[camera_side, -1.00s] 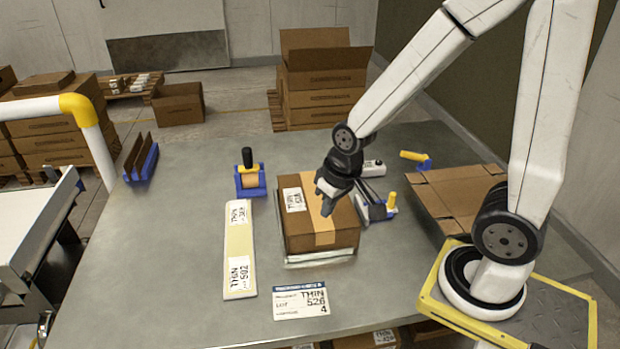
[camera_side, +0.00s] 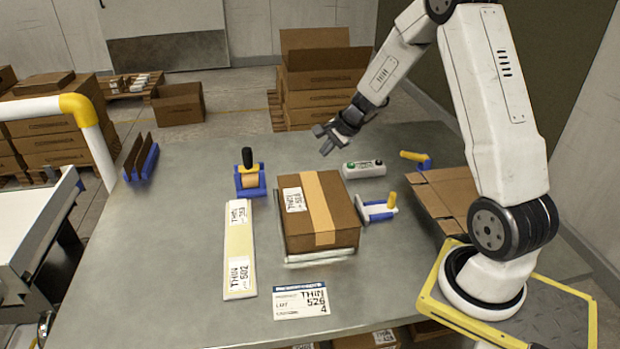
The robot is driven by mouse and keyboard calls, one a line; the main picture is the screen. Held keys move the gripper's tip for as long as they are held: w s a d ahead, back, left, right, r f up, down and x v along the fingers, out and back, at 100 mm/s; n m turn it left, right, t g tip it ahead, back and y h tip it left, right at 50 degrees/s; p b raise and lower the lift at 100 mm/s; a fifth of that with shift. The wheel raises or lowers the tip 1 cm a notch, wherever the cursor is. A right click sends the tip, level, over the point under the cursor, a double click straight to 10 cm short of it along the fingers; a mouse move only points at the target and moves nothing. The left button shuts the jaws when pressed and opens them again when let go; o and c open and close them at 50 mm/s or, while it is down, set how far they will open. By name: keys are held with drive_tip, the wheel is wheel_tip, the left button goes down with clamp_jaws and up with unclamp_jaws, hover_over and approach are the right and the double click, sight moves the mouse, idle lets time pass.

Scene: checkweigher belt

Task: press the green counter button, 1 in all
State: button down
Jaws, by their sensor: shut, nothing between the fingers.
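A small white control box (camera_side: 364,169) lies on the table behind the taped carton. My gripper (camera_side: 322,147) is shut and empty. It is in the air, to the left of and above the control box in the picture, apart from it. The green button is in plain view.
A taped carton (camera_side: 291,226) stands on a scale plate in the middle of the table. Tape dispensers (camera_side: 250,182) (camera_side: 378,211) stand on both sides of it. A label strip (camera_side: 240,262) and a card (camera_side: 300,302) lie in front. Flattened cardboard (camera_side: 446,195) lies at right.

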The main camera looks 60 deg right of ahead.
sight(353, 165)
drive_tip(key=d+f+m+t+h, duration=0.2)
drive_tip(key=d+m, duration=0.6)
drive_tip(key=d, duration=0.8)
drive_tip(key=shift+d+m+t, duration=0.3)
drive_tip(key=shift+d+t, duration=0.05)
drive_tip(key=shift+t, duration=0.25)
drive_tip(key=shift+f, duration=0.15)
drive_tip(key=shift+f, duration=4.2)
drive_tip(key=shift+s+f, duration=0.1)
drive_tip(key=shift+f, duration=0.75)
drive_tip(key=shift+r, duration=0.85)
drive_tip(key=shift+r, duration=0.1)
drive_tip(key=shift+r, duration=2.4)
